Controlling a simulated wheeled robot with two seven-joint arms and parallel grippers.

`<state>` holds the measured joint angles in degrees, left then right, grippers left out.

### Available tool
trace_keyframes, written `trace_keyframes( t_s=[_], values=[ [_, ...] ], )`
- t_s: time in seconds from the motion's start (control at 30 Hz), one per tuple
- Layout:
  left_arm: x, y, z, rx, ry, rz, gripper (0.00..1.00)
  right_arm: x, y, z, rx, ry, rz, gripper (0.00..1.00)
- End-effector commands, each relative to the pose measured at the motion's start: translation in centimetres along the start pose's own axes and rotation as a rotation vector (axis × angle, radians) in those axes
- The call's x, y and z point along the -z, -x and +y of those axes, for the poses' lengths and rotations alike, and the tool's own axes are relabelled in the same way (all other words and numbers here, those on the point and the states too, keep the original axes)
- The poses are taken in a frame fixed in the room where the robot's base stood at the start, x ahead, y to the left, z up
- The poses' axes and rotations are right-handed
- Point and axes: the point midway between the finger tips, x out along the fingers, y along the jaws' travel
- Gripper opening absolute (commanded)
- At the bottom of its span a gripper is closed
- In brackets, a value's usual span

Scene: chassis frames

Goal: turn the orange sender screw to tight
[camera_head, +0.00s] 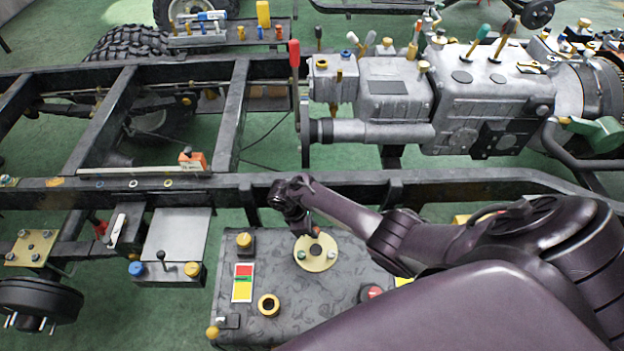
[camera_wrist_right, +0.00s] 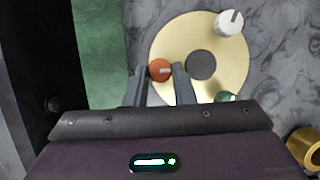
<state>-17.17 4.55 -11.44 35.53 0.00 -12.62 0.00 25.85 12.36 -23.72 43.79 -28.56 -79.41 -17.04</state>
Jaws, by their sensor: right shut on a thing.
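The orange sender screw (camera_wrist_right: 159,69) sits at the edge of a round brass plate (camera_wrist_right: 224,47) and has a pale mark on its top. My right gripper (camera_wrist_right: 160,76) is shut on it, with one dark finger on each side. In the head view the brass plate (camera_head: 317,265) lies on top of the dark grey tank, and my right gripper (camera_head: 311,228) reaches its far edge, mostly hiding the orange screw. A white screw (camera_wrist_right: 230,22) and a green screw (camera_wrist_right: 224,97) stand on the same plate. My left gripper is out of view.
The tank (camera_head: 250,325) carries a brass ring (camera_head: 268,305), a yellow cap (camera_head: 244,240) and a red-and-yellow label (camera_head: 242,283). The black frame rail (camera_head: 220,189) runs just behind my right gripper. The engine block (camera_head: 400,90) stands farther back.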

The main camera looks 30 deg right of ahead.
Motion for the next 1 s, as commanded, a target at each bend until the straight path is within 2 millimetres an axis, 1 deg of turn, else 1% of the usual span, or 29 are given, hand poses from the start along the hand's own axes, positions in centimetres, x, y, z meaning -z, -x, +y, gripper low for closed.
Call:
trace_keyframes(
  t_s=[0.5,0.53,0.67,0.9,1.0],
  values=[
    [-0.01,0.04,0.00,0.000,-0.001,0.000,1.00,0.05,0.00,0.01,0.007,-0.017,0.001,0.00],
    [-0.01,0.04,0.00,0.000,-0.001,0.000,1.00,0.04,0.00,0.01,0.007,-0.017,0.001,0.27],
    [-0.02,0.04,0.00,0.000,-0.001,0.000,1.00,0.04,0.01,0.01,0.006,-0.016,0.001,0.44],
    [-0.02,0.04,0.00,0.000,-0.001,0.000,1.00,0.02,0.01,0.02,0.006,-0.016,0.001,0.45],
    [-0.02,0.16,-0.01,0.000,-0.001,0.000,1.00,0.05,0.42,0.03,0.006,-0.015,0.002,0.45]
  ],
)
